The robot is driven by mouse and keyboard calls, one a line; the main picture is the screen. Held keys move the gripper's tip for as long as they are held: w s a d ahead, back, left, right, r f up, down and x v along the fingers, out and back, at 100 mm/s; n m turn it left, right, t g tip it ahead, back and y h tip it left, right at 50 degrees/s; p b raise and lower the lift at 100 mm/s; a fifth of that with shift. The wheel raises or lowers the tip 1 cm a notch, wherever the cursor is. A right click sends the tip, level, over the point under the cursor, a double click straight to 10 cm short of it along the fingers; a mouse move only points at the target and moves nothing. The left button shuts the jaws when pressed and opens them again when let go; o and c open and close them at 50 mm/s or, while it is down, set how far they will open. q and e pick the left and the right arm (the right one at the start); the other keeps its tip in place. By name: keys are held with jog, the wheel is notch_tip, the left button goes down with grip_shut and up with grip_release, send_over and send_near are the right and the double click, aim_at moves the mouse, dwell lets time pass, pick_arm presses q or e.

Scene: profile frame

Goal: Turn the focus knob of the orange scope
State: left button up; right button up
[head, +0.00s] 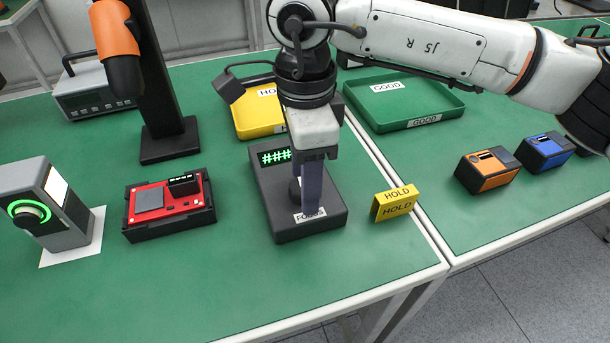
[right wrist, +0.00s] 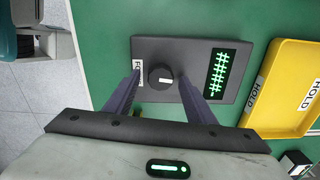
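The orange scope (head: 115,45) hangs on a black stand (head: 165,125) at the back left in the head view. A dark box (head: 290,225) with a green-lit display (head: 275,156) and a FOCUS label (head: 310,214) lies at the middle of the table. Its round black knob (right wrist: 161,76) has a white mark pointing towards the display in the right wrist view. My right gripper (right wrist: 159,78) points down over the box, open, with one finger on each side of the knob and a gap at both sides. In the head view, the arm and fingers partly hide box and knob. My left gripper is out of view.
A red board (head: 165,200) in a black fixture and a grey device with a green ring (head: 30,212) stand left. A yellow HOLD tray (head: 245,122) and green GOOD tray (head: 405,122) lie behind. A yellow HOLD sign (head: 394,204), orange box (head: 485,170) and blue box (head: 543,151) stand right.

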notch_tip(320, 180, up, 10)
jog(key=shift+r, duration=0.2)
dwell(0.4)
jog(key=shift+f, duration=0.1)
